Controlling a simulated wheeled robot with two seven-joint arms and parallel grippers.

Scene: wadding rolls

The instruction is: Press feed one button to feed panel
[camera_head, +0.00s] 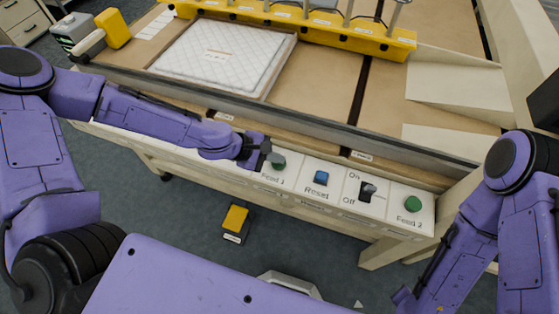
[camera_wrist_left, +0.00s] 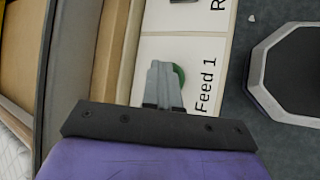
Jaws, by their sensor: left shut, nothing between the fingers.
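The green Feed 1 button (camera_head: 278,161) sits on the white control panel (camera_head: 335,206) at the machine's front edge. My left gripper (camera_head: 265,152) is shut and empty, with its fingertips right at this button. In the left wrist view, the shut fingers (camera_wrist_left: 164,85) cover most of the green Feed 1 button (camera_wrist_left: 179,75), and only its edge shows beside them. I cannot tell whether the fingers touch it or whether it is pressed in. My right arm is at the right edge of the head view, and its gripper is not clearly visible.
To the right of Feed 1 are a blue Reset button (camera_head: 321,178), a black On/Off switch (camera_head: 367,191) and a green Feed 2 button (camera_head: 413,204). A quilted white pad (camera_head: 222,55) lies on the machine bed behind a grey rail. A yellow-topped pedal (camera_head: 236,222) is on the floor.

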